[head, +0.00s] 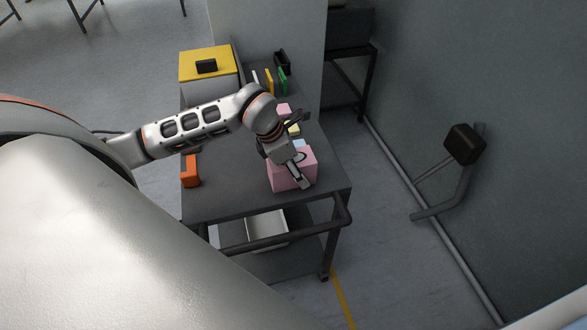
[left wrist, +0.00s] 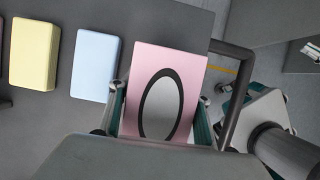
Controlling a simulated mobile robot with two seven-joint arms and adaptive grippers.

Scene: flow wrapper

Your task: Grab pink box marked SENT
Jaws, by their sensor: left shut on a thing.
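A pink box (head: 283,177) stands near the front right of the dark cart top. My left gripper (head: 299,174) reaches over it from above and is shut on it. In the left wrist view the pink box (left wrist: 185,68) sits between the two fingers of the gripper (left wrist: 160,110); its face carries a dark oval ring with a grey middle. I cannot read any SENT marking on it. I cannot tell whether the box rests on the cart or is slightly lifted.
A light blue block (left wrist: 96,64) and a yellow block (left wrist: 35,53) lie in a row beside the pink box. An orange object (head: 190,170) is at the cart's left edge. A rail (head: 318,229) edges the cart (head: 225,205).

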